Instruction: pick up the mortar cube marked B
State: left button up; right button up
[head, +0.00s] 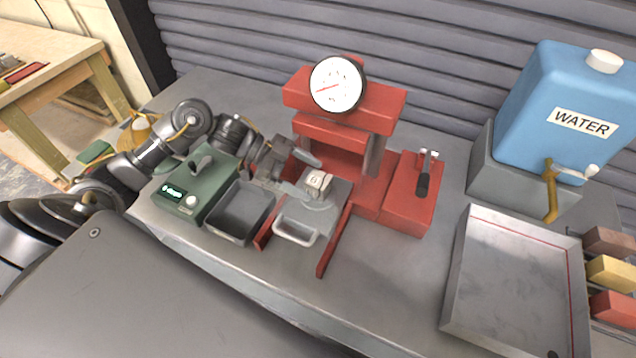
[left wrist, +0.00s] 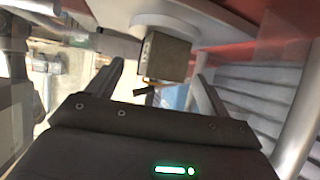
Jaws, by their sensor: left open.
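A small pale grey mortar cube (head: 318,184) sits on the round plate of the grey sliding tray (head: 294,229), at the front of the red press. A dark mark shows on its top; I cannot read the letter for sure. My left gripper (head: 303,176) comes in from the left with its fingers open, close to the cube. In the left wrist view the cube (left wrist: 167,57) shows between the two spread fingers, apart from the palm. I cannot tell whether a finger touches it. My right gripper is in neither view.
The red press (head: 395,205) with a round dial (head: 337,84) stands behind. A green scale box (head: 190,190) and an empty grey tub (head: 240,212) are left of it. A blue water tank (head: 560,110) and a shallow metal tray (head: 515,290) are right. Coloured blocks (head: 612,272) lie at the right edge.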

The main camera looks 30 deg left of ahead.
aim_at(309, 177)
pick_arm(q)
jog(key=x, duration=0.3)
jog(key=shift+w+d, duration=0.15)
jog(key=shift+d, duration=0.15)
jog(key=c, duration=1.4)
